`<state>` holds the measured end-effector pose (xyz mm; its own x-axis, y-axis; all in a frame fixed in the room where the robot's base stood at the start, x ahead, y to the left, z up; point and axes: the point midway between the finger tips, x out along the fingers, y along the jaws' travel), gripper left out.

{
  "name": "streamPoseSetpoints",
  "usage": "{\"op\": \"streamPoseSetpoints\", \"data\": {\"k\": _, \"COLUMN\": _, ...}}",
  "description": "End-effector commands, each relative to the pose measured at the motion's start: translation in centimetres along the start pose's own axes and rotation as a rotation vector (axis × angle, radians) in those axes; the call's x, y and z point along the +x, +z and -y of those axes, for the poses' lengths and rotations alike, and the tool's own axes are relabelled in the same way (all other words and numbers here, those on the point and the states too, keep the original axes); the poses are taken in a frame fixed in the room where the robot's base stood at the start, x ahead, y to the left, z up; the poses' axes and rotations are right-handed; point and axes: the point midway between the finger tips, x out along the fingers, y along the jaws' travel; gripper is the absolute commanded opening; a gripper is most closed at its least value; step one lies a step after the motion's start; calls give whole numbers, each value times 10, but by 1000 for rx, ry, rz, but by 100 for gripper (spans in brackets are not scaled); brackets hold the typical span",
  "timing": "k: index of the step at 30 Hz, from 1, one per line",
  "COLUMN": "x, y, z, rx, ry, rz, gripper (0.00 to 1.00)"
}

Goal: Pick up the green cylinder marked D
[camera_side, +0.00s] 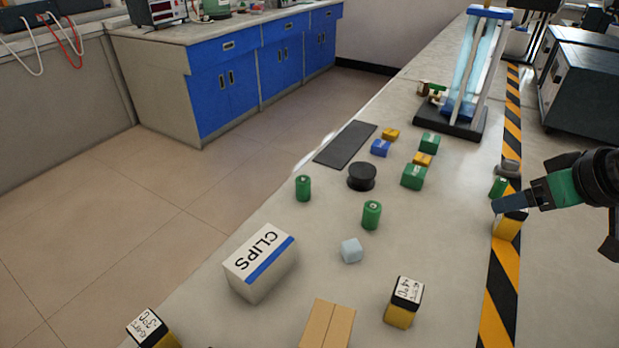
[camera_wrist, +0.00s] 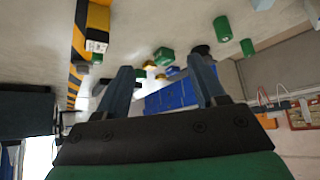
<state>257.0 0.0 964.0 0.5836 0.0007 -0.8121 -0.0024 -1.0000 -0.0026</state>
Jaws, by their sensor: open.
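Several green cylinders stand on the bench, and their letters are too small to read, so I cannot tell which one is marked D. In the side view one green cylinder (camera_side: 303,188) is near the left bench edge, a second green cylinder (camera_side: 372,215) is mid-bench, and a third green cylinder (camera_side: 498,187) is by the striped strip at the right. The wrist view shows green cylinders at the top right (camera_wrist: 223,29). My gripper (camera_side: 506,205) is at the right, above the strip, near the third cylinder. It also shows in the wrist view (camera_wrist: 160,68), its fingers apart and empty.
A yellow-black block (camera_side: 509,226) is just below my gripper. A CLIPS box (camera_side: 262,264), pale cube (camera_side: 351,250), black spool (camera_side: 362,177), green blocks (camera_side: 414,177) and another yellow-black block (camera_side: 404,303) stand on the bench. A tall apparatus (camera_side: 478,70) stands at the back.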

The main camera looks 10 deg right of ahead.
Motion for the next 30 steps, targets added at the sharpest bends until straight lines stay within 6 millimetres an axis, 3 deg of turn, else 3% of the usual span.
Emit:
{"op": "streamPoseSetpoints", "data": {"k": 9, "x": 0, "y": 0, "z": 0, "rx": -2, "ry": 1, "rz": 2, "gripper": 63}}
{"op": "streamPoseSetpoints", "data": {"k": 11, "x": 0, "y": 0, "z": 0, "rx": -3, "ry": 1, "rz": 2, "gripper": 77}}
{"op": "streamPoseSetpoints", "data": {"k": 21, "x": 1, "y": -2, "z": 1, "rx": 18, "ry": -7, "rz": 9, "gripper": 77}}
{"op": "streamPoseSetpoints", "data": {"k": 26, "x": 7, "y": -16, "z": 10, "rx": 204, "ry": -74, "rz": 66, "gripper": 77}}
{"op": "streamPoseSetpoints", "data": {"k": 30, "x": 24, "y": -36, "z": 27, "rx": 500, "ry": -177, "rz": 177, "gripper": 77}}
